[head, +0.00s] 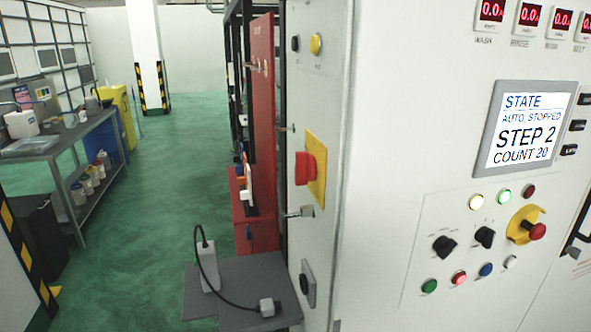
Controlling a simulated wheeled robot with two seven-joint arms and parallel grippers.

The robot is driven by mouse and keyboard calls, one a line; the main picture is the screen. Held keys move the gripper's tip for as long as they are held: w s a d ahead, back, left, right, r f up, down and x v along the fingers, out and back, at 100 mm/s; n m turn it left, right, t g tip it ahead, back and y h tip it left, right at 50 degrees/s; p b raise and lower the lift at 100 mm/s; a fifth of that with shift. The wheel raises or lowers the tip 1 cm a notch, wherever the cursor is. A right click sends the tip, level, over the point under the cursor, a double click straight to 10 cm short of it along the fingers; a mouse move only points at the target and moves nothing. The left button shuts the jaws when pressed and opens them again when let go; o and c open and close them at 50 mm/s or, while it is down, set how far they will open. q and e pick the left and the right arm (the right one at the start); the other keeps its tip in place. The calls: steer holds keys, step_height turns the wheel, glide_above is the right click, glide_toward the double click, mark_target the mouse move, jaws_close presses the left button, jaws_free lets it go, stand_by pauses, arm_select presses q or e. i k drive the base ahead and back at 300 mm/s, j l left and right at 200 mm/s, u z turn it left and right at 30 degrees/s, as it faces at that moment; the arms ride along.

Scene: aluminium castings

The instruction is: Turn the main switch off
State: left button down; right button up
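The main switch is a red handle (305,168) on a yellow plate (318,180), mounted on the narrow left side face of the large white control cabinet (385,130). I see the handle edge-on, as a block standing out from the plate. Its exact on or off position cannot be read from here. The screen (528,125) on the cabinet front is lit and reads "AUTO. STOPPED, STEP 2, COUNT 20". Neither of my grippers is in view.
Below the switch are a metal latch (300,212) and a grey shelf (245,272) holding a white corded device (208,266). A red emergency button (537,231) is on the cabinet front. A grey bench (75,150) stands left; the green floor (150,220) between is clear.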

mark_target(305, 165)
steer(key=z, duration=0.65)
steer(key=i+j+z, duration=0.1)
steer(key=j+z, duration=1.15)
steer(key=k+j+z, duration=0.1)
steer(key=j+z, duration=0.3)
steer(key=j, duration=0.15)
